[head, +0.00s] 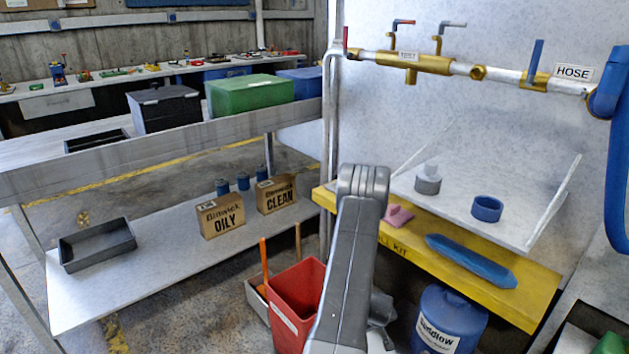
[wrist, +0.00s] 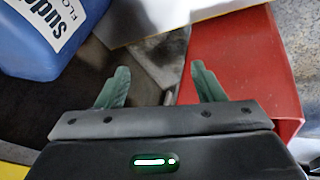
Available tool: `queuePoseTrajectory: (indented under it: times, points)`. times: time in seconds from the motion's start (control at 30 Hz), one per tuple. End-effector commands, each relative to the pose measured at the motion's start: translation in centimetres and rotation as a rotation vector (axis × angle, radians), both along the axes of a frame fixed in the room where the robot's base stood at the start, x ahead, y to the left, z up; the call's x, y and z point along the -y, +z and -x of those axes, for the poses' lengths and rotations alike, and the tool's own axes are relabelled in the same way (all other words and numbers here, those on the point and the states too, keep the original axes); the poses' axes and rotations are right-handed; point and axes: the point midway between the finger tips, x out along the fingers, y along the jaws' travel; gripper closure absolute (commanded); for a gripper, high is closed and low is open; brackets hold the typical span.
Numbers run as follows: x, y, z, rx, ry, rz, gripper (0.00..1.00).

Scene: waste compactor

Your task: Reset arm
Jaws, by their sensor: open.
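My arm rises in the middle of the head view and bends at a grey elbow, with its lower part hidden behind it. My gripper (wrist: 157,80) shows in the wrist view with its two green fingers spread apart and nothing between them. Beyond the fingers are a red bin (wrist: 230,60) on the right and a blue jug (wrist: 40,35) at the upper left. In the head view the gripper itself is hidden behind the arm, low near the red bin (head: 297,290) and the blue jug (head: 448,318).
Pipes with valves (head: 410,60) run above. A shelf at left carries cardboard boxes (head: 222,217) and a black tray (head: 97,245).

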Motion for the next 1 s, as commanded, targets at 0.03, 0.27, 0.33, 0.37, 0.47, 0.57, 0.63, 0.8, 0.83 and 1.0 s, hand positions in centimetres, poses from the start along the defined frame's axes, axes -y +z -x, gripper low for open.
queuePoseTrajectory:
  times: [0.03,0.27,0.33,0.37,0.47,0.57,0.63,0.8,0.83,1.0]
  points:
    - [-0.4,1.2,-0.2,0.018,0.007,0.006,0.38]
    - [-1.5,3.4,-1.1,0.094,0.026,0.029,0.38]
    - [-1.7,3.8,-1.3,0.107,0.029,0.033,0.38]
    - [-1.7,3.9,-1.3,0.111,0.03,0.034,0.38]
    - [-1.8,4.0,-1.5,0.121,0.031,0.037,0.38]
    - [-1.8,4.0,-1.5,0.123,0.032,0.037,0.38]
    - [-1.9,4.0,-1.5,0.123,0.032,0.037,0.38]
    - [-1.9,4.1,-1.5,0.122,0.032,0.037,0.38]
    - [-1.9,4.1,-1.5,0.121,0.033,0.036,0.38]
    - [-2.4,4.8,-1.1,0.117,0.041,0.03,0.38]
